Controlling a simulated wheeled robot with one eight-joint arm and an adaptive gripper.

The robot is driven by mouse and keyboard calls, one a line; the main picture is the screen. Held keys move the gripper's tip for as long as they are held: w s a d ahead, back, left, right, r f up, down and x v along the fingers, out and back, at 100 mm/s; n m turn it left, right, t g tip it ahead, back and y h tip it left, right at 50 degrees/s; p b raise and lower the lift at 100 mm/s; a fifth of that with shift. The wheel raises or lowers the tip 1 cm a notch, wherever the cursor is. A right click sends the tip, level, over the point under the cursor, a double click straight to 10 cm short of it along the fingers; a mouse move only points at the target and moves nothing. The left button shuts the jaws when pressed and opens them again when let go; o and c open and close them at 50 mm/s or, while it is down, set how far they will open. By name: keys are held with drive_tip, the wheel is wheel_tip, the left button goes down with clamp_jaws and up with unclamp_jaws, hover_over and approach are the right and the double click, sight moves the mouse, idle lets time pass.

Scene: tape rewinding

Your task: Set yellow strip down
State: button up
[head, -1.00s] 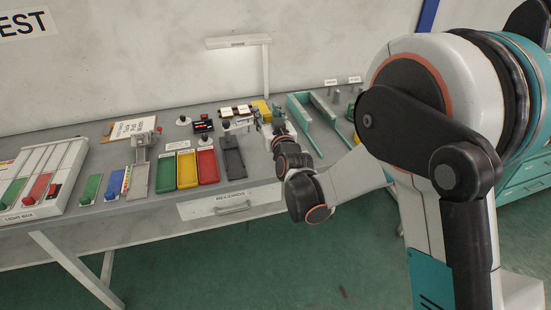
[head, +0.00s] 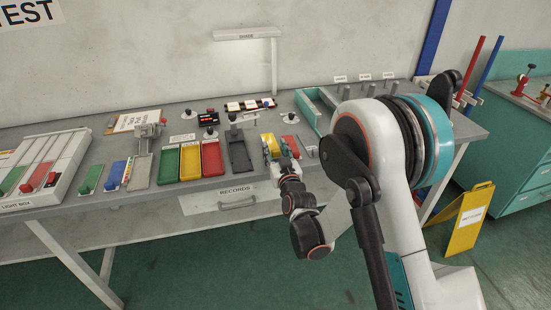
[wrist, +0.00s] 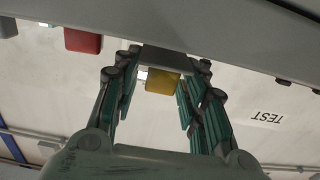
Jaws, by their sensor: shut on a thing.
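My gripper (head: 271,152) is over the right part of the bench, to the right of the dark grey stand. In the wrist view my gripper (wrist: 157,95) has its fingers on both sides of a yellow block (wrist: 162,83), taken as part of the yellow strip. The yellow piece (head: 270,143) also shows small at my gripper in the head view. A grey bar (wrist: 165,60) lies across the fingertips by the block. The strip's full length is hidden, and I cannot tell whether it touches the bench.
Green (head: 166,166), yellow (head: 190,164) and red (head: 211,161) trays stand left of the dark stand (head: 238,152). A red piece (head: 290,144) lies close right of my gripper. The light box (head: 38,172) is at far left, a teal frame (head: 310,110) behind my arm.

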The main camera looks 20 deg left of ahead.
drive_tip(key=shift+f, duration=1.05)
drive_tip(key=shift+f, duration=0.15)
drive_tip(key=o, duration=0.7)
